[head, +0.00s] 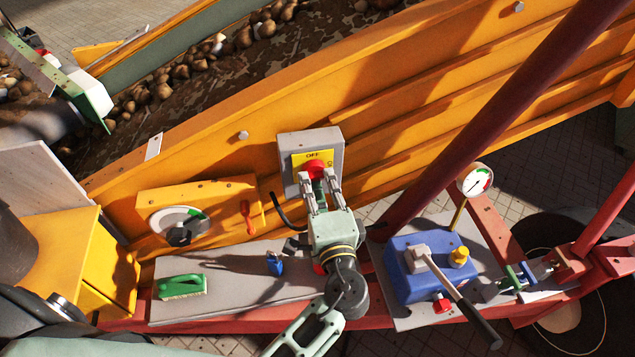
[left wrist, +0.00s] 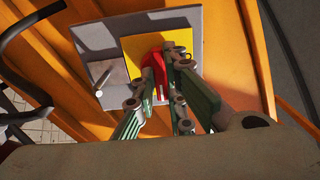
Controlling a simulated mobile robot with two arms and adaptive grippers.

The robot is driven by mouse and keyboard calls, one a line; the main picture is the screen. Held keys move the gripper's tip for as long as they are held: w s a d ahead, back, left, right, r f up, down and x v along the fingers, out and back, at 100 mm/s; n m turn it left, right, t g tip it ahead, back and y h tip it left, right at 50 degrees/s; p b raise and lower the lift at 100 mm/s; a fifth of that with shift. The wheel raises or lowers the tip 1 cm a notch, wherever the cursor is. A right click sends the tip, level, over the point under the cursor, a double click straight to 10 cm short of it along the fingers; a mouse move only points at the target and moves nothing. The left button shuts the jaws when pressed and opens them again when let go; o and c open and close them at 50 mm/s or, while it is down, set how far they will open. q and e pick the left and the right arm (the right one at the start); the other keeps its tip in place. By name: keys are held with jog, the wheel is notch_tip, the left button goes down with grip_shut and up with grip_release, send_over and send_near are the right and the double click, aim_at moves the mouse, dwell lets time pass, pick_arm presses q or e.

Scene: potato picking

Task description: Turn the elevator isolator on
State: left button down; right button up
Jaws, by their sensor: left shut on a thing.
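The elevator isolator is a grey box (head: 297,150) on the orange side panel, with a yellow plate (head: 325,157) reading "OFF" at its top. Its red rotary knob (head: 315,166) sits in the middle of the plate. My left gripper (head: 320,182) reaches up to it from below and is shut on the knob. In the left wrist view the red knob (left wrist: 153,72) shows between the fingers (left wrist: 160,88), partly hidden by them. The grey box (left wrist: 90,40) and yellow plate (left wrist: 132,48) show behind. My right gripper is not in view.
A grey shelf (head: 225,300) below holds a green brush (head: 182,286) and a small blue object (head: 274,263). A blue box (head: 410,268) with a lever and a gauge (head: 475,180) stand at right. A dark red post (head: 480,120) slants up beside the isolator.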

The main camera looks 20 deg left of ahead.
pick_arm(q)
jog(key=c, duration=1.8)
grip_release()
jog(key=shift+d, duration=0.1)
jog(key=shift+s, duration=0.15)
jog(key=v, duration=1.1)
jog(key=shift+s+d, duration=0.15)
jog(key=shift+s, duration=0.2)
